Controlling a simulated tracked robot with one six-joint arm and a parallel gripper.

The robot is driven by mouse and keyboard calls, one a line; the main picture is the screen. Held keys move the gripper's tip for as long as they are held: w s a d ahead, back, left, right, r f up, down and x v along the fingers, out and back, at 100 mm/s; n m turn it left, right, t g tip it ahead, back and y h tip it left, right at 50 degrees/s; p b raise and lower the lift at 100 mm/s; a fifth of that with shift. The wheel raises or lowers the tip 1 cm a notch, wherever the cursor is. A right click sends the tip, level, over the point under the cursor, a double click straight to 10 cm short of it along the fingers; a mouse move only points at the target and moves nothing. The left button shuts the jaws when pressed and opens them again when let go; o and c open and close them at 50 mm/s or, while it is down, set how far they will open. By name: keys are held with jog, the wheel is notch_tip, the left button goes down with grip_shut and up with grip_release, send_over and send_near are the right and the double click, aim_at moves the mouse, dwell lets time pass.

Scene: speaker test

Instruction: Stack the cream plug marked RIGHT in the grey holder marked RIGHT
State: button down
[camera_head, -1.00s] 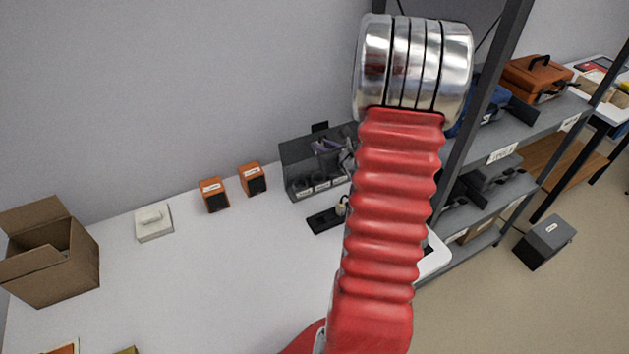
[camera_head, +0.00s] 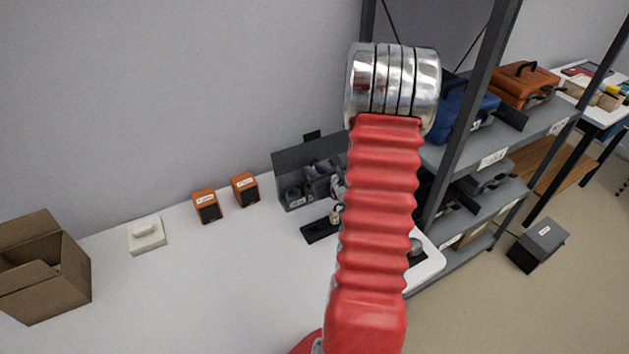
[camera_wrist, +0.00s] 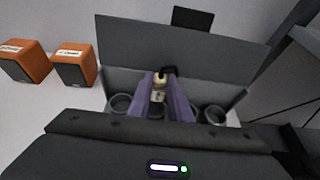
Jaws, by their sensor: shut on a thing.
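My gripper (camera_wrist: 162,98) is shut on a cream plug (camera_wrist: 158,91) with a black top, between its purple fingers in the wrist view. In the head view my gripper (camera_head: 322,172) is partly hidden behind my red arm. It is over a dark grey open box (camera_head: 290,166), which also shows in the wrist view (camera_wrist: 180,48). Round grey holders stand in the box, one left of my fingers (camera_wrist: 120,103) and one right (camera_wrist: 214,114). My fingers hide the middle. I cannot read the marks on plug or holders, nor tell whether the plug touches a holder.
A black strip (camera_head: 314,232) with another cream plug (camera_head: 335,214) lies before the box. Two orange speakers (camera_head: 207,206) (camera_head: 245,189) stand to its left. A white block (camera_head: 147,235) and a cardboard box (camera_head: 45,268) are farther left. Grey shelves (camera_head: 480,195) stand close on the right.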

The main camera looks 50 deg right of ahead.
jog(key=shift+f, duration=2.05)
jog(key=shift+f, duration=0.25)
jog(key=c, duration=1.6)
grip_release()
jog(key=shift+c, duration=0.2)
jog(key=shift+r, duration=0.25)
jog(key=v, duration=1.2)
